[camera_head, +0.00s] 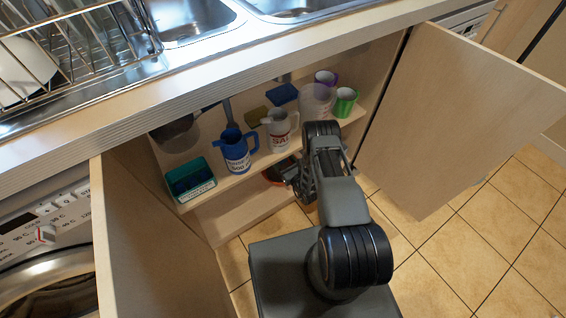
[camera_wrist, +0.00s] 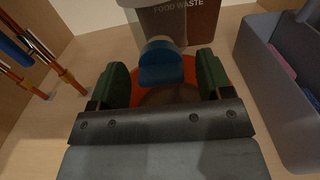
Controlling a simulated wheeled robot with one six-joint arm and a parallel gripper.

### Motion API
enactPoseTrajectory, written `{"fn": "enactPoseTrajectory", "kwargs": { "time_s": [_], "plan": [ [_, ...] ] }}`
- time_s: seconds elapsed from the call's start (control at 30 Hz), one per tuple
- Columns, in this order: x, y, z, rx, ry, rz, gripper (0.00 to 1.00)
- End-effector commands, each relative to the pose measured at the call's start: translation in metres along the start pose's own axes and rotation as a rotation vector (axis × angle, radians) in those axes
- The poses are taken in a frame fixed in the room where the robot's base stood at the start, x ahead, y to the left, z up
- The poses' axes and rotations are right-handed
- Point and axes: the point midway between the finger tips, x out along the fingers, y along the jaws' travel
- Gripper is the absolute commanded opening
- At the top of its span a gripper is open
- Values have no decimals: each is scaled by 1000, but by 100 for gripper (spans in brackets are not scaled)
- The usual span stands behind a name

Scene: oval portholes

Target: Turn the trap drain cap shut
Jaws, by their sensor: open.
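A short blue rounded part with a grey end behind it, which looks like the trap drain cap (camera_wrist: 161,67), shows at the centre of the wrist view. My gripper (camera_wrist: 162,84) is open, with one dark green finger on each side of the cap. There are gaps between the fingers and the cap, and I see no contact. In the head view my gripper (camera_head: 287,172) reaches under the shelf of the sink cupboard; the cap is hidden there. A red-orange round dish (camera_wrist: 206,67) lies below the cap.
A food waste bin (camera_wrist: 200,22) stands behind the cap. A grey caddy (camera_wrist: 272,75) is close on the right; copper pipes (camera_wrist: 50,60) run on the left. The shelf above holds a blue jug (camera_head: 236,152), a white jug (camera_head: 279,130) and cups. Open doors (camera_head: 440,110) flank the cupboard.

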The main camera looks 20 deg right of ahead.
Motion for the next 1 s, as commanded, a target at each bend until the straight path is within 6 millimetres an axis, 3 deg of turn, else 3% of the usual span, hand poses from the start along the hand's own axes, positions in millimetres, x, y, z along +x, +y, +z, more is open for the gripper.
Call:
{"fn": "enactPoseTrajectory", "kwargs": {
  "time_s": [0.47, 0.9, 1.0],
  "plan": [
    [8, 0, 0, 0, 0, -1, 71],
    [8, 0, 0, 0, 0, 0, 29],
    [8, 0, 0, 0, 0, 0, 25]
  ]
}}
